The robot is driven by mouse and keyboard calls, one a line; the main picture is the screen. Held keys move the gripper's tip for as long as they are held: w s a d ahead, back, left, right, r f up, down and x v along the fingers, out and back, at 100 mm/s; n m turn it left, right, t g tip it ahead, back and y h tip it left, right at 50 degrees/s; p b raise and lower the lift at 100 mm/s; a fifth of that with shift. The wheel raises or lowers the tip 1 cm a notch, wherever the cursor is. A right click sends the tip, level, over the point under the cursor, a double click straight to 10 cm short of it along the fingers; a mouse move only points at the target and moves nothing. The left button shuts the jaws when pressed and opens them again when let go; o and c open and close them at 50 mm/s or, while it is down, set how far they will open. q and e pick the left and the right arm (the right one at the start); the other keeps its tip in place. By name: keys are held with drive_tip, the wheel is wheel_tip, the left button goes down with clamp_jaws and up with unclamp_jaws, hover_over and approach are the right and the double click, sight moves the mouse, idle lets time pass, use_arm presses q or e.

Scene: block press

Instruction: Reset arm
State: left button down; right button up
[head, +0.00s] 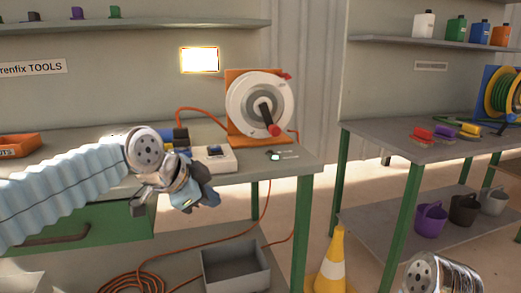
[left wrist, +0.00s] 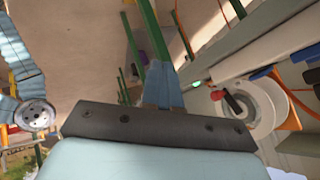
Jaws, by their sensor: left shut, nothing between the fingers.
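My left arm comes in from the left in a pale blue sleeve. Its gripper (head: 212,197) hangs in front of the green workbench (head: 305,225), near the bench top's front edge. In the left wrist view its blue fingers (left wrist: 162,88) are together, with nothing between them. A metal joint of my right arm (head: 440,275) shows at the bottom right of the head view. The right gripper's fingers are not visible.
On the bench stand a white cable reel (head: 245,98) and a pale box-shaped device (head: 217,160), partly behind my left wrist. An orange tray (head: 18,146) is at the left. A grey bin (head: 236,270) sits below. A yellow-white cone (head: 332,262) stands between the benches.

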use_arm(q)
wheel_tip(320, 180, down, 31)
drive_tip(key=w+d+n+g, duration=0.2)
drive_tip(key=n+g, duration=0.1)
drive_tip(key=n, duration=0.3)
drive_tip(key=s+a+f+n+g, duration=0.1)
drive_tip(key=s+f+n, duration=0.3)
drive_tip(key=f, duration=0.5)
drive_tip(key=s+a+f+n+g, duration=0.1)
drive_tip(key=s+f+n, duration=0.1)
drive_tip(key=s+f, duration=0.6)
drive_tip(key=s+f+n+g, duration=0.1)
drive_tip(key=s+f+n, duration=0.3)
drive_tip(key=s+f, duration=0.4)
drive_tip(key=s, duration=0.3)
drive_tip(key=shift+f+g+y, duration=0.2)
drive_tip(key=shift+g+y, duration=0.1)
drive_tip(key=shift+y, duration=0.1)
